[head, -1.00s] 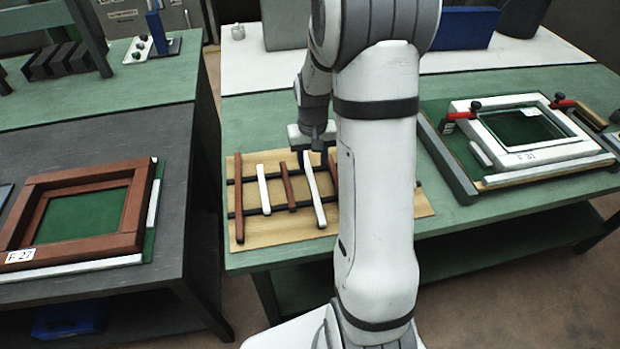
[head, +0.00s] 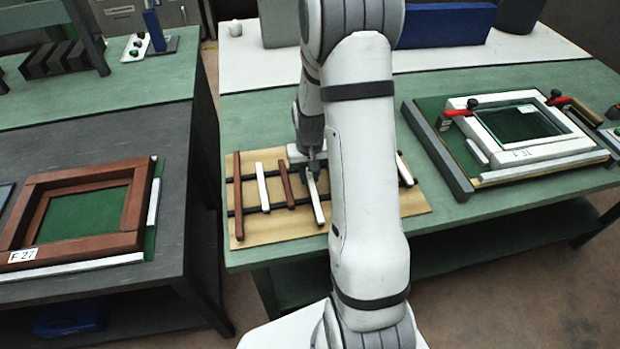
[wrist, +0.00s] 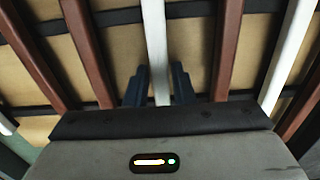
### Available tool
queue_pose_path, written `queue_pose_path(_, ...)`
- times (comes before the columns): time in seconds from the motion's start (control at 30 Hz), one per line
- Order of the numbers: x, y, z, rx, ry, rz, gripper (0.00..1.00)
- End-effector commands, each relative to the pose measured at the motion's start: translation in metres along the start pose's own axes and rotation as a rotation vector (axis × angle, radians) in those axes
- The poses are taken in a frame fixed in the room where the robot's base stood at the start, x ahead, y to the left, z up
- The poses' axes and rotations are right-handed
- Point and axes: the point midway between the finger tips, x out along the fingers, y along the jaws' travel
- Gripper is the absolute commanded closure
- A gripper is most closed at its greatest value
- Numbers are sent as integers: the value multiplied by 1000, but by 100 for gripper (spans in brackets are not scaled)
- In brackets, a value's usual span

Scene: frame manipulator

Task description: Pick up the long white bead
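A long white bead (head: 315,200) lies on the tan rack board (head: 262,232) among brown and white strips. In the head view, my gripper (head: 314,172) is over its far part and hides its far end. In the wrist view, my gripper (wrist: 159,88) is open, with one dark finger on each side of the white bead (wrist: 154,45). Small gaps show between the fingers and the bead. I cannot tell how far the fingertips reach down beside it.
Brown strips lie on both sides in the wrist view, one at left (wrist: 88,50) and one at right (wrist: 226,50). A shorter white strip (head: 262,187) lies at left on the rack. Another white strip (head: 404,168) shows past my arm. A clamped white frame (head: 510,155) stands at right.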

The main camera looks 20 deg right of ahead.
Motion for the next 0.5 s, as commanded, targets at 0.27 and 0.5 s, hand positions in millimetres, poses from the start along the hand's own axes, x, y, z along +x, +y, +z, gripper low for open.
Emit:
queue_pose_path(0.27,0,0,0,-1,0,0,100)
queue_pose_path(0.5,0,0,0,-1,0,0,100)
